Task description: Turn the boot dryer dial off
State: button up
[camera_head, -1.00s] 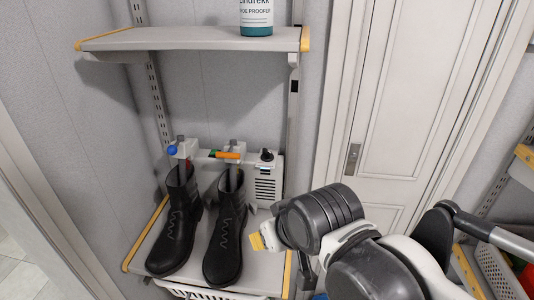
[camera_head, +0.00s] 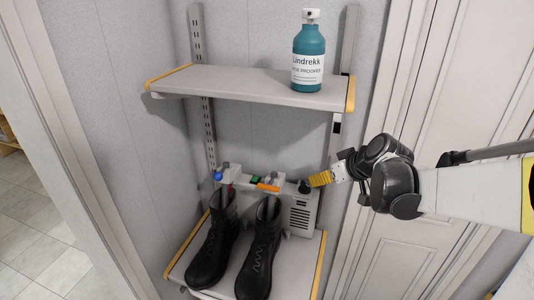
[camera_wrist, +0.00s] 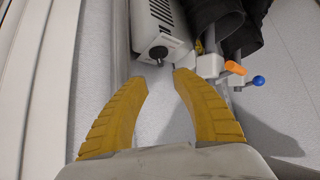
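The boot dryer (camera_head: 300,214) is a pale box with black vent slots, on the lower shelf behind the boots. Its black dial (camera_head: 304,187) sits on top at the right end. The dial also shows in the wrist view (camera_wrist: 158,53), with a small pointer, just beyond and between my fingertips. My gripper (camera_head: 313,181) has yellow ribbed fingers and comes in from the right beside the dial. In the wrist view my gripper (camera_wrist: 160,77) is open, with nothing between the fingers. I cannot tell whether a finger touches the dial.
Two black boots (camera_head: 262,250) stand in front of the dryer. An orange lever (camera_head: 268,187) and a blue knob (camera_head: 219,176) are left of the dial. The upper shelf (camera_head: 215,83) holds a teal bottle (camera_head: 308,55). A door (camera_head: 400,255) is to the right.

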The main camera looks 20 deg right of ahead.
aim_at(305, 184)
jog(key=b+x, duration=0.2)
jog(key=x, duration=0.8)
jog(key=shift+w+f+b, duration=0.25)
jog(key=shift+b, duration=0.1)
grip_shut()
